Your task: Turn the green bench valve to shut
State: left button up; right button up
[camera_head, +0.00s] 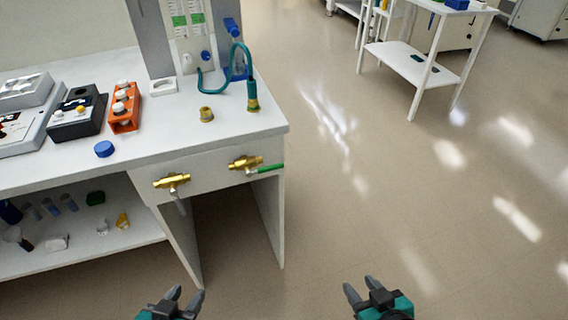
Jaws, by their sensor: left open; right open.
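The green bench valve is a brass body (245,162) on the front panel of the white bench, near its right corner. Its green lever (270,168) points to the right, roughly level. A second brass valve (172,181) sits to its left, with a grey lever (180,205) hanging down. My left gripper (186,293) is open and empty at the bottom of the view, below and left of the green valve. My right gripper (360,287) is open and empty at the bottom, below and right of it. Neither touches a valve.
The white bench (215,140) carries an orange rack (125,108), a black device (78,113), a blue cap (104,149) and a teal hose (231,62). A shelf with small items is at lower left. A white cart (413,62) stands far right. Floor between is clear.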

aim_at(250, 173)
jog(key=u, duration=0.45)
jog(key=l+u, duration=0.15)
jog(key=u, duration=0.25)
jog(key=i+l+u, duration=0.1)
jog(key=u, duration=0.3)
jog(key=l+u, duration=0.65)
jog(key=l, duration=0.15)
jog(key=k+l+u, duration=0.1)
jog(key=l+u, duration=0.15)
jog(key=k+l, duration=0.1)
jog(key=l, duration=0.4)
jog(key=k+l+u, duration=0.1)
jog(key=l, duration=0.4)
jog(key=k+l, duration=0.1)
jog(key=l, duration=0.4)
jog(key=u, duration=0.05)
